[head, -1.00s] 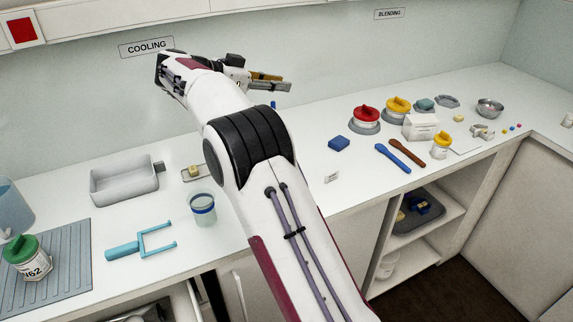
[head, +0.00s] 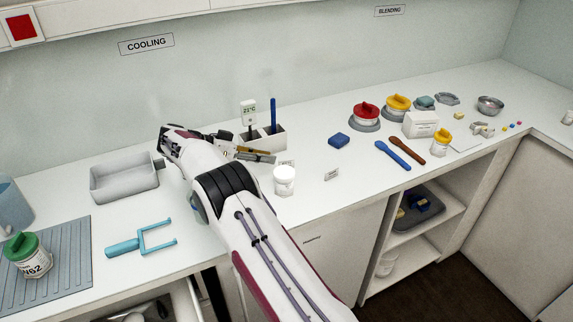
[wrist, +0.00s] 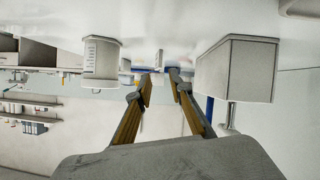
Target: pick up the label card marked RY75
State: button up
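A small white label card (head: 331,175) stands on the counter near its front edge, right of the white jar; its print is too small to read. I cannot tell which one is RY75. My gripper (head: 268,156) is low over the counter, left of the cards and in front of the grey holder. In the wrist view my gripper (wrist: 164,82) has its two fingers apart with nothing between them.
A white jar (head: 285,182) stands close to my gripper, also seen in the wrist view (wrist: 101,62). The grey holder (head: 270,139) with a blue pen is close behind, right of the fingers in the wrist view (wrist: 240,70).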

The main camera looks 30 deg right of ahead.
jog(key=shift+x, duration=1.3)
jog(key=shift+d, duration=0.15)
jog(key=shift+x, duration=2.45)
jog(key=shift+s, duration=0.2)
grip_shut()
